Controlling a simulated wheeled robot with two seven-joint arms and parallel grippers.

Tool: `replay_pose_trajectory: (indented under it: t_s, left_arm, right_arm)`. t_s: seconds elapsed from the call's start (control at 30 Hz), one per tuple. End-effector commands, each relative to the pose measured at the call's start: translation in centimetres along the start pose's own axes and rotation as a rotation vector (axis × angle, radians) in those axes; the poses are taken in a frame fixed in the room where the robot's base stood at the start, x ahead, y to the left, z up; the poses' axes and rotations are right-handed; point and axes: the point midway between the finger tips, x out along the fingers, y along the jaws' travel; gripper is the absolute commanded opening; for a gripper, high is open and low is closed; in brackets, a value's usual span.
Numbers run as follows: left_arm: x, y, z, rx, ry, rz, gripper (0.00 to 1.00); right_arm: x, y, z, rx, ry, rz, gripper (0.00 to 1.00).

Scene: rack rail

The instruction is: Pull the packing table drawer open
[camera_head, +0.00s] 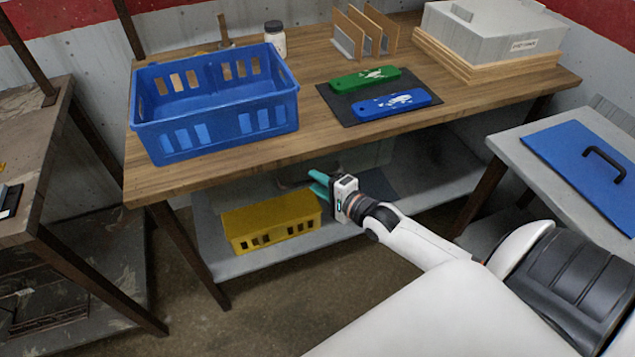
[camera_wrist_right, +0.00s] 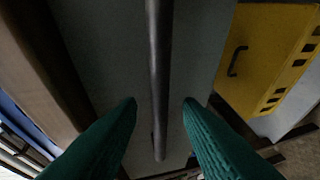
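The packing table (camera_head: 480,103) has a brown wooden top. Its grey-green drawer (camera_head: 372,153) sits under the front edge, mostly hidden by the top and my right arm. In the right wrist view the drawer's plain grey front (camera_wrist_right: 105,45) fills the middle, with a long dark bar handle (camera_wrist_right: 159,75) across it. My right gripper (camera_head: 318,184) is below the table's front edge, at the drawer front. Its two teal fingers (camera_wrist_right: 160,108) are apart, one on each side of the handle, with gaps showing. My left gripper is not in view.
A yellow bin (camera_head: 270,222) stands on the lower shelf (camera_head: 222,264), close to my right gripper. A blue crate (camera_head: 215,105) and a grey box (camera_head: 490,35) stand on the tabletop. A side table (camera_head: 515,150) is at right. Open floor lies in front.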

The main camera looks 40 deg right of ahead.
Motion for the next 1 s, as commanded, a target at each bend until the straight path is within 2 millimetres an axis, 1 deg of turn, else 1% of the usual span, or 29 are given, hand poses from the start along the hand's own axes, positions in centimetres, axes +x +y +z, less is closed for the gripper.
replay_pose_trajectory:
  t_s: [0.13, 0.37, 0.4, 0.6, 0.87, 1.0]
  left_arm:
    - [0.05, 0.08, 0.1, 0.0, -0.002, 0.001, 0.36]
    - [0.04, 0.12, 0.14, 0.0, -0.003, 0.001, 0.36]
    - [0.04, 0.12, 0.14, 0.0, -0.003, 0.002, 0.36]
    - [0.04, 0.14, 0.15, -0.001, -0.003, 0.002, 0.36]
    - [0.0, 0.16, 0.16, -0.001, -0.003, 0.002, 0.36]
    - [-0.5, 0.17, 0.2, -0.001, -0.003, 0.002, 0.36]
  right_arm:
    - [0.69, 0.01, 0.02, 0.0, -0.001, 0.0, 0.33]
    - [0.73, -0.02, 0.0, 0.0, 0.0, -0.001, 0.33]
    - [0.72, -0.02, 0.0, 0.0, 0.0, -0.001, 0.31]
    - [0.71, -0.02, 0.0, 0.0, 0.0, -0.001, 0.0]
    - [0.66, -0.03, -0.01, 0.0, 0.0, -0.002, 0.0]
    - [0.1, -0.06, -0.24, 0.001, -0.001, -0.004, 0.0]
